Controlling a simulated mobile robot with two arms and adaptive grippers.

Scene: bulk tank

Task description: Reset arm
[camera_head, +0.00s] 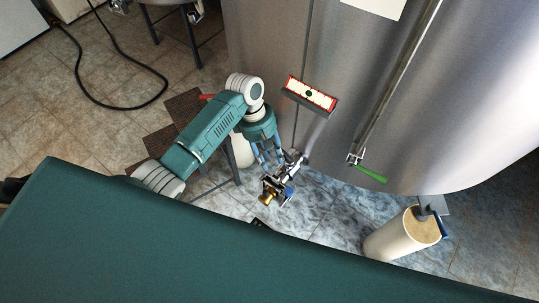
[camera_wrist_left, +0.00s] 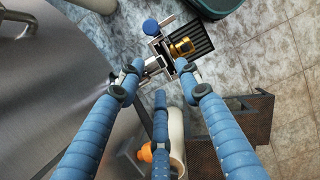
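My left arm reaches in from the left in the head view, and my left gripper (camera_head: 269,160) points down beside the steel tank (camera_head: 400,100). In the left wrist view its blue fingers (camera_wrist_left: 160,85) are spread apart and open, with nothing clearly held between them. The tank's outlet valve (camera_head: 276,190), with a brass part and a blue knob, is just beyond the fingertips; it also shows at the top of the left wrist view (camera_wrist_left: 180,46). I cannot tell whether a fingertip touches its pipe. My right gripper is out of view.
A red-framed panel (camera_head: 309,95) and a rod with a green handle (camera_head: 370,174) are on the tank's front. A cream cylinder (camera_head: 392,238) stands at the lower right. A brown perforated stand (camera_wrist_left: 238,118) is near the gripper. A black hose (camera_head: 112,107) lies on the tiled floor.

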